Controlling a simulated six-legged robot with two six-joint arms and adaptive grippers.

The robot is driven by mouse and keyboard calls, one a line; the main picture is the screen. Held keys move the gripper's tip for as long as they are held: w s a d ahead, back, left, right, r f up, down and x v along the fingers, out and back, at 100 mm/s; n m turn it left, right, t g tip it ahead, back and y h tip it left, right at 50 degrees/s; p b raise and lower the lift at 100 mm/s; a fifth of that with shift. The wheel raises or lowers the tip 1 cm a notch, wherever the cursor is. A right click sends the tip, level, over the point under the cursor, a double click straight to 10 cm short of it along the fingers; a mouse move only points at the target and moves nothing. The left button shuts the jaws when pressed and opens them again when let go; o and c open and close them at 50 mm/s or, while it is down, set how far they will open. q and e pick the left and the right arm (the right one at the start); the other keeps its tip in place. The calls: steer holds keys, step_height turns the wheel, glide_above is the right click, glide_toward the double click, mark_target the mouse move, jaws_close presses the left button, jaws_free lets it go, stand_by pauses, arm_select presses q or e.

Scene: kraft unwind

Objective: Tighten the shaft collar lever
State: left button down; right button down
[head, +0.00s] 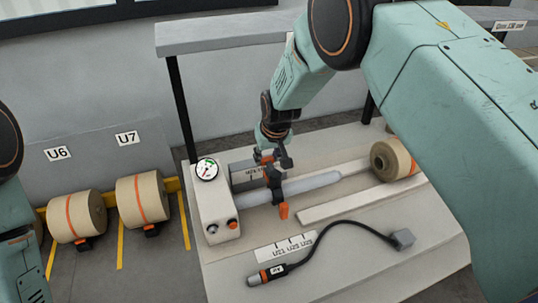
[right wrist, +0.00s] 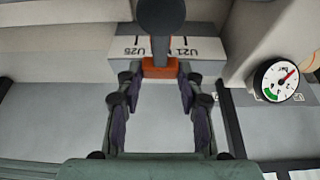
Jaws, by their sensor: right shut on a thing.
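The pale shaft (head: 318,187) runs to the right from the white housing. A dark shaft collar (head: 272,180) sits around it near the housing. My right gripper (head: 270,157) is at the collar, coming down from above. In the right wrist view its fingers (right wrist: 158,82) stand on both sides of an orange part and are shut on the lever. The arm and fingers hide part of the collar. My left arm shows at the left edge; its gripper is out of view.
The housing (head: 216,214) carries a gauge (head: 205,169) and buttons. A kraft roll (head: 393,159) is at the shaft's right side. A cabled tool (head: 270,273) lies on the near bench top. Two more rolls (head: 76,217) (head: 142,200) stand at left. A grey beam (head: 225,33) spans above.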

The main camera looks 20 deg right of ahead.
mark_target(274, 170)
steer(key=shift+d, duration=0.1)
steer(key=c, duration=1.3)
jaws_free()
steer(key=o, duration=0.5)
steer(key=shift+s+d+r, duration=0.1)
steer(key=shift+s, duration=0.05)
steer(key=shift+c, duration=0.2)
steer(key=shift+r, duration=0.4)
steer(key=v, duration=1.1)
steer(key=shift+s, duration=0.2)
